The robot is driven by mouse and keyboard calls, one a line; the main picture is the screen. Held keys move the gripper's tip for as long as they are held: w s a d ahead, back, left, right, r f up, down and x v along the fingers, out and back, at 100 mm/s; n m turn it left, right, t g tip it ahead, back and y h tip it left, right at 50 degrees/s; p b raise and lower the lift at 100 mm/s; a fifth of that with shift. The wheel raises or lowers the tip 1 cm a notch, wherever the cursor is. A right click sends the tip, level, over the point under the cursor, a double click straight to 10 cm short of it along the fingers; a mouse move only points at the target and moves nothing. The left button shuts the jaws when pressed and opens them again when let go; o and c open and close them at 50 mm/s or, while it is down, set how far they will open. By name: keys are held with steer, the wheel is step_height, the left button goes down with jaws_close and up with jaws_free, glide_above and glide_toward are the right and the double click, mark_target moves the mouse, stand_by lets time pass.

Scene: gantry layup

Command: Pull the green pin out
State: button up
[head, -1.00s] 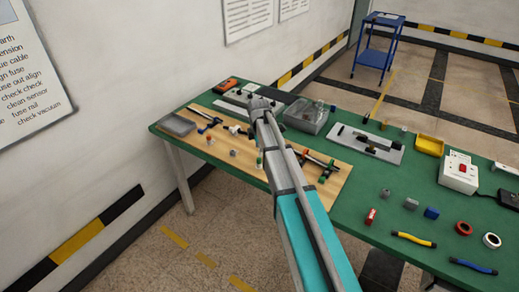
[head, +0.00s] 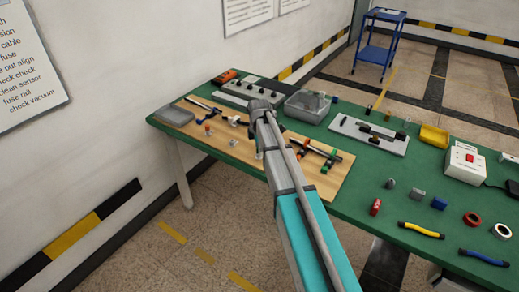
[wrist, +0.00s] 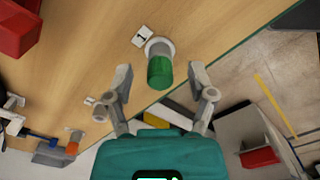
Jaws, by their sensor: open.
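The green pin (wrist: 160,72) shows in the wrist view as a short green cylinder standing in a pale round collar (wrist: 160,47) on the wooden board (wrist: 95,45). A small tag marked "1" (wrist: 142,36) lies beside the collar. My gripper (wrist: 161,79) is open, with one finger on each side of the pin and a visible gap to it on both sides. Nothing is held. In the head view my arm reaches over the board (head: 330,187), and I cannot make out the green pin or my fingertips there.
Clamps with dark bars (head: 318,152) lie on the board right of my arm.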

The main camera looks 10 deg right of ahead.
steer(key=shift+c, duration=0.2)
jaws_close()
stand_by(0.5)
